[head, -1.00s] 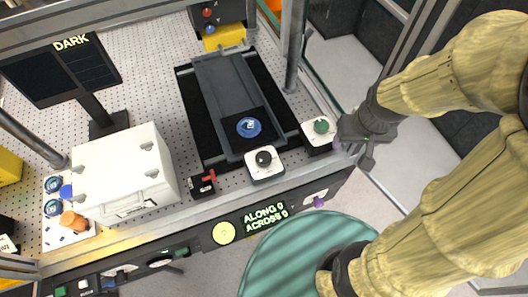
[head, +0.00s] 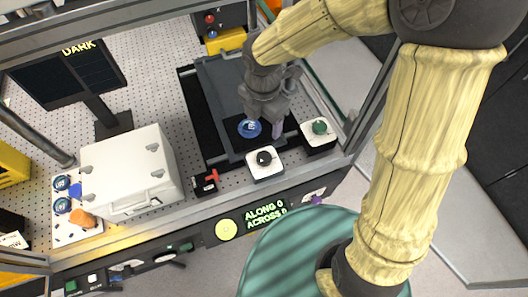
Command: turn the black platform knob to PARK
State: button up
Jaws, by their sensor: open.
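The black knob (head: 264,158) sits on a white square base (head: 266,172) at the front edge of the platform. It is small in the head view, and I cannot read its setting or a PARK mark. The dark grey platform (head: 222,88) lies behind it, with a blue round disc (head: 249,129) on its near end. My gripper (head: 264,128) is open and points down over the near right end of the platform. Its fingers are just behind the black knob and appear apart from it. One finger is beside the blue disc.
A green knob (head: 320,127) on a white base stands to the right. A red-handled part (head: 210,178) is on the left, beside a white case (head: 128,172). A display (head: 264,215) reads ALONG 0, ACROSS 0. A metal post rises behind my gripper.

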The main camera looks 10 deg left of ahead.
aim_at(264, 157)
jog(key=shift+f, duration=0.15)
notch_tip(264, 157, down, 17)
jog(key=shift+d+f+p, duration=0.1)
jog(key=shift+p, duration=0.35)
dwell(0.4)
jog(key=c, duration=1)
